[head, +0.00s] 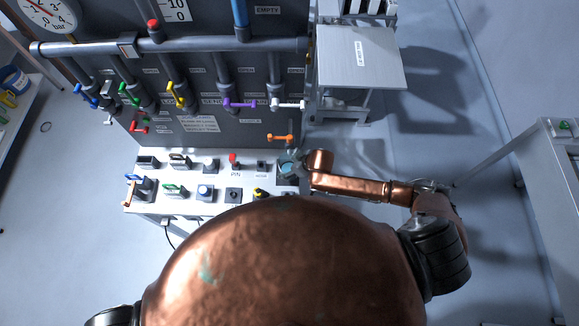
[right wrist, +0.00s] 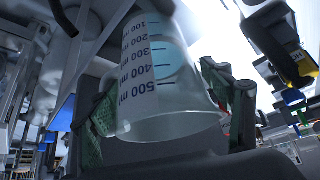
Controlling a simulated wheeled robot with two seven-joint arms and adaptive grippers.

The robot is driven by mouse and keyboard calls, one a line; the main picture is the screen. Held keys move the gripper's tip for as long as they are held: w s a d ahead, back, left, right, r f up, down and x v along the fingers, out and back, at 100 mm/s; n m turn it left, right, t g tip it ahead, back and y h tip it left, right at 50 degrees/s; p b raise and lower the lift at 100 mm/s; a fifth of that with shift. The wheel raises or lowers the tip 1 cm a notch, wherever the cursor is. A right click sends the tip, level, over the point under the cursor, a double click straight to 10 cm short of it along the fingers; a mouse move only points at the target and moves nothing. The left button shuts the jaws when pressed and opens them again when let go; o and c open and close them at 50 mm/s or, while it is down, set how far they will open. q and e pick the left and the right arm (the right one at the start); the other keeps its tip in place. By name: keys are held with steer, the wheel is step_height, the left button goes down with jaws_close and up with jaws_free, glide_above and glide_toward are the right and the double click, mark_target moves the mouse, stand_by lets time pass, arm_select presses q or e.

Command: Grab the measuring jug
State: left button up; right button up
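The measuring jug (right wrist: 185,75) is clear, with a white scale strip marked in ml up to 500 and a pale blue round patch. In the right wrist view it stands between the two green-padded fingers of my right gripper (right wrist: 160,115), its 500 end nearest the camera. One finger is on each side, close against the wall; I cannot tell whether both press on it. In the head view the jug (head: 287,167) is small at the right end of the white control panel, with my right gripper (head: 297,161) beside it, partly hiding it. My left gripper is not in view.
The white control panel (head: 220,165) carries several switches and buttons left of the jug. Pipes with coloured valve handles (head: 240,103) rise behind it. A grey metal stand (head: 360,58) is at the back right. Open floor (head: 480,130) lies to the right.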

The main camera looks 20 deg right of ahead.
steer(key=c, duration=1.1)
steer(key=shift+r, duration=0.15)
